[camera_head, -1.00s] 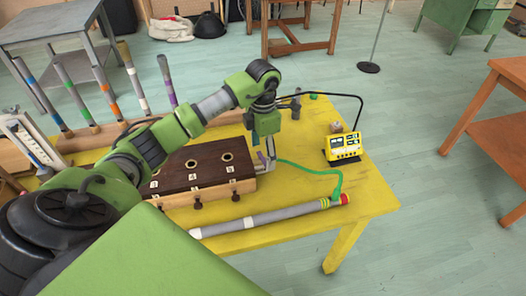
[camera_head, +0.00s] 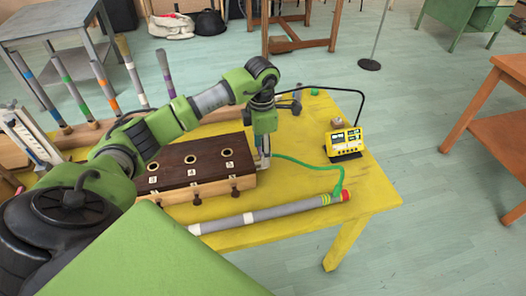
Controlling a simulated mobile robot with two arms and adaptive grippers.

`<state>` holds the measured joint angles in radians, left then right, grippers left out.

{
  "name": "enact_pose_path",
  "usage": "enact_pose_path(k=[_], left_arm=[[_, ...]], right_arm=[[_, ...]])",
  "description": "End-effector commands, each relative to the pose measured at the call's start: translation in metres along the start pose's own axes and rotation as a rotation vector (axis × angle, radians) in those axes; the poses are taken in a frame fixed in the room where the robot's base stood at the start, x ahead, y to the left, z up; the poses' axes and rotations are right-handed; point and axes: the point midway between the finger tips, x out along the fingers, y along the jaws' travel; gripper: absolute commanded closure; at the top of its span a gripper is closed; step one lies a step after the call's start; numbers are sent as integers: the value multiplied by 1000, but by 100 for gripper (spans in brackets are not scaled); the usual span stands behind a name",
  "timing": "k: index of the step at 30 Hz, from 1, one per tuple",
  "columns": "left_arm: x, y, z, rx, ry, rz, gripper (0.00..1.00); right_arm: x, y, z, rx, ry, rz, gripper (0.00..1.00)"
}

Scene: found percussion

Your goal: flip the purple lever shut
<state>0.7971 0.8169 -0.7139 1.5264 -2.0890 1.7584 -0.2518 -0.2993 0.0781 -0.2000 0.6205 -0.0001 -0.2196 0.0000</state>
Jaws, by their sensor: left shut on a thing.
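The dark-topped wooden box (camera_head: 190,163) with round holes and small labels sits on the yellow table, with dark knobs along its front. My left gripper (camera_head: 263,164) points down at the right end of this box. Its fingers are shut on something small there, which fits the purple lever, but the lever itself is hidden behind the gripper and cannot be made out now. My right gripper is not in view.
A grey tube (camera_head: 270,214) with a red end lies along the table's front, a green cable (camera_head: 315,166) running to it. A yellow meter (camera_head: 344,143) stands to the right. Several upright tubes with coloured bands stand at the back left. The table's right front corner is clear.

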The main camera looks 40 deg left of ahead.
Motion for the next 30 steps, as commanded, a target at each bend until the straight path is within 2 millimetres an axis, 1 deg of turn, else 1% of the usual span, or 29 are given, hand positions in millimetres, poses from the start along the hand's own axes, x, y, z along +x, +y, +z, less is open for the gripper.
enact_pose_path(k=[1, 10, 11, 12, 13, 20, 23, 26, 29, 30], left_arm=[[2, 1, 0, 20, -2, 3, 71], [0, 0, -1, 36, -1, 0, 71], [0, 0, -1, 36, -1, 0, 44], [0, 0, -1, 36, -1, 0, 34], [0, 0, -1, 36, -1, 0, 33], [0, 0, -1, 34, -1, 0, 33], [-1, 0, 0, 34, -1, 1, 33], [-9, 0, 0, 34, -3, 2, 33], [-24, 1, 0, 34, -4, 3, 33], [-32, 1, 0, 34, -4, 5, 33]], right_arm=[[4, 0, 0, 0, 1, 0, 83], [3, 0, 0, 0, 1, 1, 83], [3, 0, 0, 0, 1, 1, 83], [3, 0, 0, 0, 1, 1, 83], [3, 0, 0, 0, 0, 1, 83], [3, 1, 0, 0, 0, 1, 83], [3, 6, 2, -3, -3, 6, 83], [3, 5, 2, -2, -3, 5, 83], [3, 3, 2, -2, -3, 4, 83], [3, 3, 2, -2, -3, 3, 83]])
